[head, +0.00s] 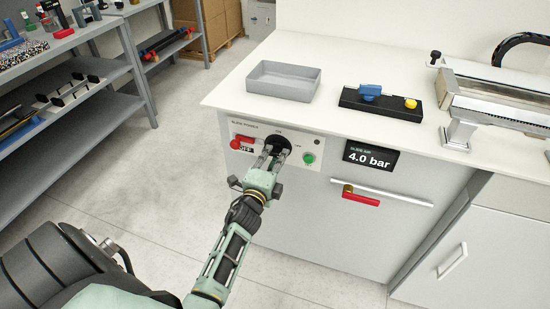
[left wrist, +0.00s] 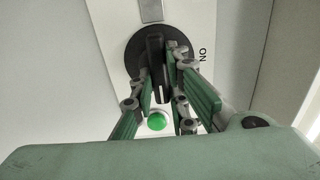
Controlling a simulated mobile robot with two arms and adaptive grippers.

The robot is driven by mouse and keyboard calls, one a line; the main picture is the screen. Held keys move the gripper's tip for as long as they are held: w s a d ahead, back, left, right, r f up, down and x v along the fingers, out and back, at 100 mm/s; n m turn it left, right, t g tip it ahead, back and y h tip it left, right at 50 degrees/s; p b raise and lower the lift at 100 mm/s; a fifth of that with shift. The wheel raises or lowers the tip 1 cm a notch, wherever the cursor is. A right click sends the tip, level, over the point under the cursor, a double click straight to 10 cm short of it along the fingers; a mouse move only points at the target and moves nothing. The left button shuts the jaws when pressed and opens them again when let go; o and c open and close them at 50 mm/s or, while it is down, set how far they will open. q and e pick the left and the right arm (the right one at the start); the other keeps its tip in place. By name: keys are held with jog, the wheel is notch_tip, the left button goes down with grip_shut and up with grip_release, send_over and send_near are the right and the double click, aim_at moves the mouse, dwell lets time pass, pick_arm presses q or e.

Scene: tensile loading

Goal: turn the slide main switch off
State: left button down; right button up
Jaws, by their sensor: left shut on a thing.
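The slide main switch is a black rotary knob (head: 278,143) on the white slide power panel (head: 240,128) at the front of the bench. The knob also shows in the left wrist view (left wrist: 155,62), on a round black base, with "ON" printed to its right. My left gripper (head: 270,160) reaches the knob, and its fingers are shut on the knob's handle from both sides. In the left wrist view the handle stands between the green fingers (left wrist: 160,90). The fingers hide part of the knob in the head view. My right gripper is out of view.
A red part (head: 236,143) with an "OFF" label is left of the knob. A green button (head: 309,158) is right of it. A grey tray (head: 284,82) stands on the bench above.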

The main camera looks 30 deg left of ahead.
pick_arm(q)
jog(key=shift+f, duration=0.1)
jog(key=c, duration=1.7)
grip_release()
jog(key=shift+s, duration=0.1)
jog(key=shift+s+d, duration=0.1)
jog(key=shift+s, duration=0.15)
jog(key=v, duration=1.1)
jog(key=shift+s, duration=0.2)
